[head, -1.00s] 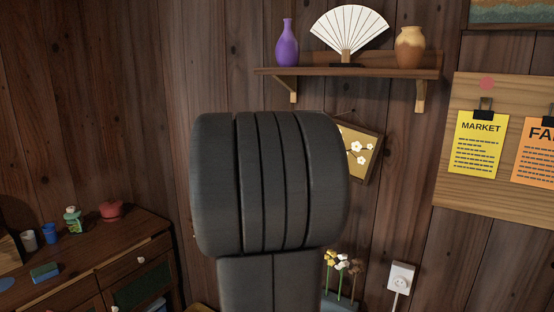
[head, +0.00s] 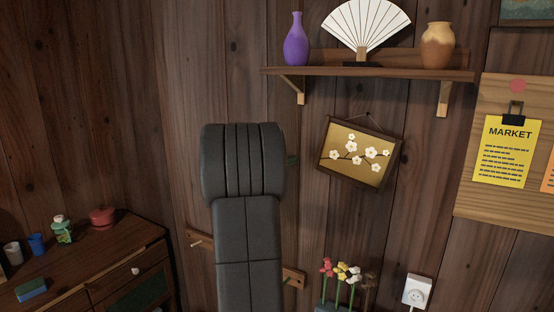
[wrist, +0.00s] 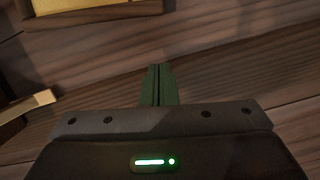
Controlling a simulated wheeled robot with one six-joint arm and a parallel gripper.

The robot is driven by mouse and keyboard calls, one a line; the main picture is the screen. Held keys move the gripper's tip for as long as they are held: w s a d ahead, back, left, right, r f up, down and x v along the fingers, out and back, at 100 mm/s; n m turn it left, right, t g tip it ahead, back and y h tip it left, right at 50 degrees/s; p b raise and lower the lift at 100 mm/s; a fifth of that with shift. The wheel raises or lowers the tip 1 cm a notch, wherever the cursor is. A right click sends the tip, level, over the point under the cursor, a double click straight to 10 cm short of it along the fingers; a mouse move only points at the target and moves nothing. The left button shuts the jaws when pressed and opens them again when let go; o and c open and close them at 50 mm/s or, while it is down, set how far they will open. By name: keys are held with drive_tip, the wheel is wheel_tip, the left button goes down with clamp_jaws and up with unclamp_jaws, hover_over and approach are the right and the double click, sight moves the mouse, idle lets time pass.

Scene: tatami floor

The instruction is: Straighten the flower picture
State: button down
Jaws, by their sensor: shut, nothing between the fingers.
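The flower picture (head: 357,155), white blossoms on a gold ground in a dark wood frame, hangs on the plank wall under the shelf in the head view. It is tilted, its right side lower than its left. A cord holds it from above. In the wrist view part of the gold picture and its frame (wrist: 95,14) shows at the top left. My gripper (wrist: 159,68) has green fingers, shut and empty, in front of the wall and apart from the frame. In the head view my dark arm hides most of the gripper; a bit of green shows left of the picture.
A shelf (head: 370,73) above holds a purple vase (head: 296,42), a white fan (head: 365,25) and a tan jar (head: 437,45). Below are flowers (head: 342,272) and an outlet (head: 417,291). A peg rail (head: 293,275) is partly behind my arm. A noticeboard (head: 480,205) hangs right.

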drive_tip(key=d, duration=0.1)
drive_tip(key=d+p, duration=0.1)
drive_tip(key=d, duration=0.1)
drive_tip(key=shift+s+d+f, duration=0.2)
drive_tip(key=shift+s+d, duration=0.05)
drive_tip(key=shift+s, duration=0.15)
drive_tip(key=shift+s+d, duration=0.25)
drive_tip(key=shift+d+f, duration=0.1)
drive_tip(key=shift+f, duration=0.1)
drive_tip(key=shift+f, duration=0.15)
